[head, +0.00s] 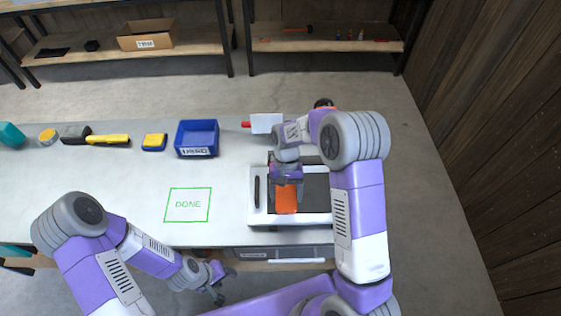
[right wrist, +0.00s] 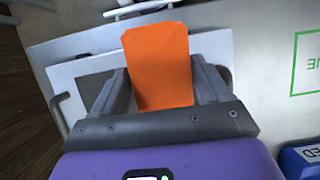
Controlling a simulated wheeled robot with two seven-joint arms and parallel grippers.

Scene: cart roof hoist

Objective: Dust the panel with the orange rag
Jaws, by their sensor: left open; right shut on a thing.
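The orange rag (head: 286,198) is held in my right gripper (head: 287,184). In the right wrist view the rag (right wrist: 158,65) stands between the two grey fingers (right wrist: 160,85). The panel (head: 317,188) is dark with a white frame and lies on the workbench under my right arm, which hides part of it. The rag is over the left part of the panel; I cannot tell whether it touches. My left gripper (head: 217,286) is open and empty, low in front of the bench's near edge.
A green DONE square (head: 188,205) is marked on the grey bench (head: 130,185). A blue bin (head: 197,138), a yellow-blue block (head: 154,142) and a yellow tool (head: 108,140) stand along the back. A white box (head: 266,123) stands behind the panel. The bench middle is clear.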

